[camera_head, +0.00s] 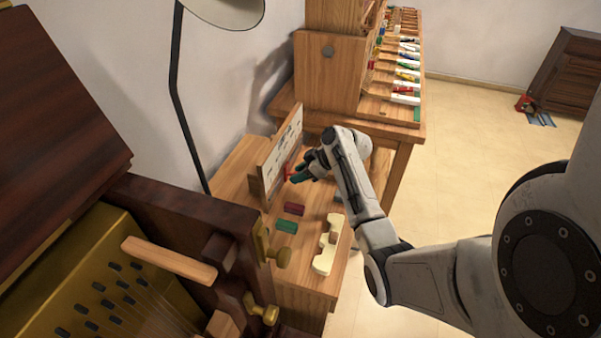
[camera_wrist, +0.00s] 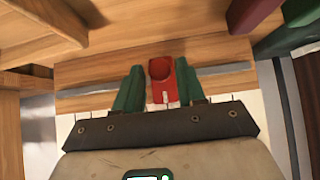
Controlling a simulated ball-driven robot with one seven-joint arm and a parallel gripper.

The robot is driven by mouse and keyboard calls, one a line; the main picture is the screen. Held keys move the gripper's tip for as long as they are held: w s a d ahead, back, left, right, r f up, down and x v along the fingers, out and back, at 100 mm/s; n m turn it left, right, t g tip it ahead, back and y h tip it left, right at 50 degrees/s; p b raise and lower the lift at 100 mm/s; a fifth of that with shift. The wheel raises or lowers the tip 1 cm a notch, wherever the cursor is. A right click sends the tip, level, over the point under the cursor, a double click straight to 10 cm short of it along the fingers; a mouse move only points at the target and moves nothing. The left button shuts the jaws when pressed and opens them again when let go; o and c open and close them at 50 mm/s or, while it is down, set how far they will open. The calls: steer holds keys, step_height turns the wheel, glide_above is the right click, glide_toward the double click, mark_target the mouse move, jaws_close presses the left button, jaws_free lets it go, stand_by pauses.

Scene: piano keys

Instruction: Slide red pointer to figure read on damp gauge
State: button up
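The red pointer (camera_wrist: 161,79) sits on a grey rail (camera_wrist: 225,69) along a wooden board in the wrist view. In the head view the red pointer (camera_head: 288,172) shows low on the upright board (camera_head: 268,176), which has a pale scale face whose figures are too small to read. My gripper (camera_wrist: 160,85) has green fingers, one on each side of the pointer, with no clear gap. In the head view my gripper (camera_head: 303,168) is at the board's right side. I cannot make out a damp gauge.
On the bench lie a dark red block (camera_head: 294,209), a green block (camera_head: 287,226) and a cream notched piece (camera_head: 327,246). The dark piano case (camera_head: 170,215) with brass knobs stands at front left. A lamp (camera_head: 226,10) rises behind. A second bench (camera_head: 345,117) stands beyond.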

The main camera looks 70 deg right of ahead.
jaws_close()
stand_by(0.3)
steer(key=d+b, duration=0.4)
steer(key=d, duration=0.1)
steer(key=shift+w+f, duration=0.2)
steer(key=shift+d+r+b, duration=0.2)
steer(key=shift+d+b, duration=0.3)
steer(key=shift+d, duration=0.05)
steer(key=shift+o, duration=1.4)
jaws_free()
